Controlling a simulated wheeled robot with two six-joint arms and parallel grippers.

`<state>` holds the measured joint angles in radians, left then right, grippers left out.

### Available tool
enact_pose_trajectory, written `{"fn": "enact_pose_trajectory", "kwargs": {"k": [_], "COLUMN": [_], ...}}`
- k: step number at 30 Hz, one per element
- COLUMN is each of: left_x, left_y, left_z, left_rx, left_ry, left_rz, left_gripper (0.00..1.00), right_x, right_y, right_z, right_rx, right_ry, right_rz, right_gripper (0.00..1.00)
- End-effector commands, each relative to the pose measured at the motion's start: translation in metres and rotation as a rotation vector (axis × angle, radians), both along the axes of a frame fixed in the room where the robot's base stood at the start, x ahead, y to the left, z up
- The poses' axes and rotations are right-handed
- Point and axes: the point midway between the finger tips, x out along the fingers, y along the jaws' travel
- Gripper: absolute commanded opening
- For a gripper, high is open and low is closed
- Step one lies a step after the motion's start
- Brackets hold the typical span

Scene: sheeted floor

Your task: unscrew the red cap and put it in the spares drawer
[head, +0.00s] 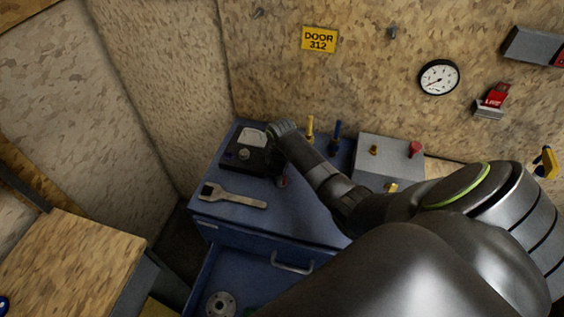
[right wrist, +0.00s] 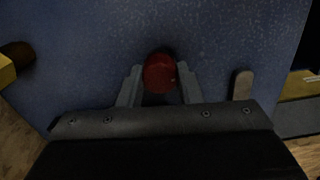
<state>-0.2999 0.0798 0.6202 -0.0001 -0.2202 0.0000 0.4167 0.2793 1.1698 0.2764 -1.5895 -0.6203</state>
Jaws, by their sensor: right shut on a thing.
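The red cap (right wrist: 160,73) sits between the two grey fingers of my right gripper (right wrist: 160,85), which is shut on it. In the head view a small bit of red (head: 283,182) shows by my right gripper (head: 282,172), over the blue cabinet top. My arm hides most of the gripper there. I cannot tell whether the cap still touches anything below it. A blue drawer (head: 240,274) stands open under the cabinet top, with a round metal flange (head: 220,304) in it. Its right part is hidden by my arm. My left gripper is out of view.
On the cabinet top are a black meter box (head: 245,152), a wrench (head: 232,197), a yellow-topped post (head: 310,128) and a blue-topped post (head: 336,134). A grey box (head: 388,160) with a red knob (head: 416,148) stands to the right. A wooden surface (head: 70,265) is at left.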

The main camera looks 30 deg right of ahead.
Motion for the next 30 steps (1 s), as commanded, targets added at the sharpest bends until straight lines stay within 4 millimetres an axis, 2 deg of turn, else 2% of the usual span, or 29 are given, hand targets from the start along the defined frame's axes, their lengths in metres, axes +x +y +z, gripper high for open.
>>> {"fn": "enact_pose_trajectory", "kwargs": {"k": [6,7,13,30], "left_x": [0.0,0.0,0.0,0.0], "left_y": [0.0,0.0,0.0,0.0], "left_z": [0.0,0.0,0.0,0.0], "left_rx": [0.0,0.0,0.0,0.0], "left_ry": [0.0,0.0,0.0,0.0], "left_rz": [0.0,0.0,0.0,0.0], "left_gripper": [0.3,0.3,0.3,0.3], "right_x": [0.0,0.0,0.0,0.001], "right_y": [0.0,0.0,0.0,0.0], "right_z": [0.0,0.0,0.0,0.014], "right_rx": [0.0,0.0,0.0,0.0], "right_ry": [0.0,0.0,0.0,-0.001], "right_rz": [0.243,0.236,0.23,0.228], "right_gripper": [0.04,0.28,0.01,0.01]}}
